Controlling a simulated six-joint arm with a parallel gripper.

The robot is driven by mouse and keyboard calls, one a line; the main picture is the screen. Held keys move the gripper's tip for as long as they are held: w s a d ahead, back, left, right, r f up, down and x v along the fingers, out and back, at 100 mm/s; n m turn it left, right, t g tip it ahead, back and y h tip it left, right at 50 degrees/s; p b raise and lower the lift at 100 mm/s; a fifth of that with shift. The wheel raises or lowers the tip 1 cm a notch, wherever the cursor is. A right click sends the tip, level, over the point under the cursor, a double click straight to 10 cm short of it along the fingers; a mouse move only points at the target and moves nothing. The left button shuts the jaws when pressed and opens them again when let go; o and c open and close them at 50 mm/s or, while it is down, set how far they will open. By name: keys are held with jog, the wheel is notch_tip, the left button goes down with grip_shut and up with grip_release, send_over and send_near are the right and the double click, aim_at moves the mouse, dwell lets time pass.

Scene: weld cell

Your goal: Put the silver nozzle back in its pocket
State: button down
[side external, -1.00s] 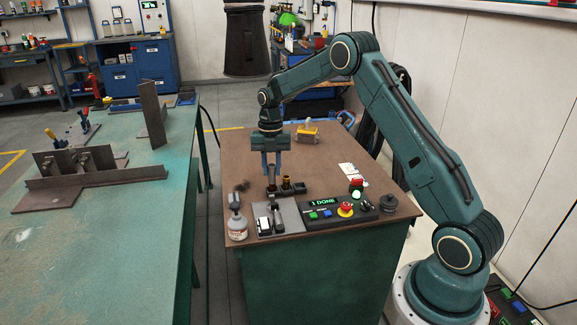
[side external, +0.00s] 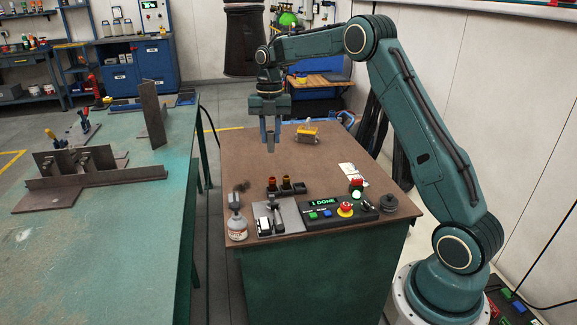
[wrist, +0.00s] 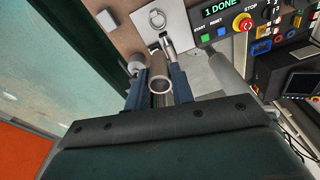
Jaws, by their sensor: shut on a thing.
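My gripper (side external: 270,146) is raised above the brown bench top, with its fingers pointing down. In the wrist view, my gripper (wrist: 160,92) is shut on the silver nozzle (wrist: 161,84), a grey tube with its round open end facing the camera. A dark rack (side external: 286,192) stands below and nearer the camera, apart from the gripper. Two copper or brass-coloured pieces stand in its left and middle places; its right place (side external: 299,186) looks dark and empty.
A control panel (side external: 334,212) reading "1 DONE" lies at the bench's front, beside a grey plate (side external: 283,219) with tools. A yellow object (side external: 306,134) sits farther back. The middle bench top is clear.

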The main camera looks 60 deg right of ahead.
dwell(0.3)
jog(key=s+d+m, duration=0.2)
jog(key=d+m, duration=0.2)
jog(key=d, duration=0.9)
jog(key=shift+d+f+m, duration=0.15)
jog(key=shift+f+m, duration=0.05)
jog(key=shift+m, duration=0.1)
jog(key=shift+f+t, duration=0.1)
jog(key=shift+t, duration=0.2)
notch_tip(320, 180, down, 16)
jog(key=shift+r, duration=0.25)
jog(key=shift+f, duration=2.15)
jog(key=shift+f, duration=0.15)
